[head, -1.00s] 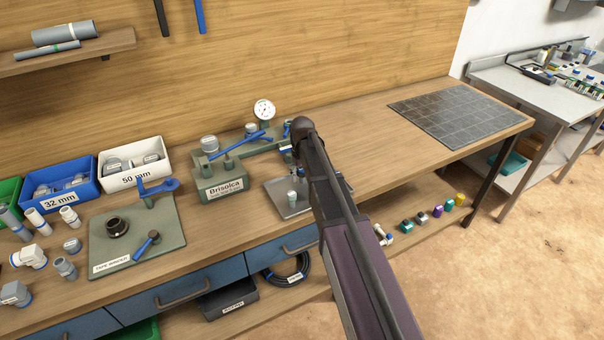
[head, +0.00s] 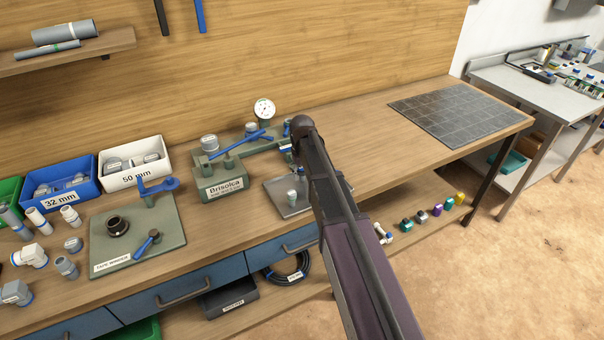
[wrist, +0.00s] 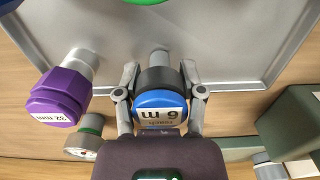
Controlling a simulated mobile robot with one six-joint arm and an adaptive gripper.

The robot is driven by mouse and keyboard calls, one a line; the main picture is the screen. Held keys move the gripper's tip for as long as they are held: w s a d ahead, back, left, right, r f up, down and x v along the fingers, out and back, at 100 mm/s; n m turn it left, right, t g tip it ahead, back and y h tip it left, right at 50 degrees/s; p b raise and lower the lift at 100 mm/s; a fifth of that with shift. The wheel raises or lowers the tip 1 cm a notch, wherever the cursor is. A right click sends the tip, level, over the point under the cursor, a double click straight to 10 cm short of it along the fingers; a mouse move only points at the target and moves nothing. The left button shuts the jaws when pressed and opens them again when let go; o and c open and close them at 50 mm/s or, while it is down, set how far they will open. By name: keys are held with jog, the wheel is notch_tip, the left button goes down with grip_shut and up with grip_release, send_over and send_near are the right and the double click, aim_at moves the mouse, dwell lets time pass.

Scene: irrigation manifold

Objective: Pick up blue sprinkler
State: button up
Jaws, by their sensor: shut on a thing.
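The blue sprinkler (wrist: 160,108) is in the middle of the wrist view, with a blue cap, a dark collar and a label reading "6 m" upside down. My gripper (wrist: 159,78) has one finger on each side of it and is shut on it. A grey stem shows beyond its collar, over the metal tray (wrist: 225,35); I cannot tell whether it touches the tray.
A purple-capped fitting (wrist: 58,97) marked "32 mm" stands close left of the gripper. A green-ringed grey piece (wrist: 88,138) is below it. A dark green block (wrist: 290,125) is at right. The bench right of my arm is clear up to a dark gridded mat (head: 462,112).

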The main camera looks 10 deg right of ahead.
jog(key=shift+r+p, duration=4.7)
jog(key=shift+r, duration=0.15)
jog(key=shift+d, duration=0.1)
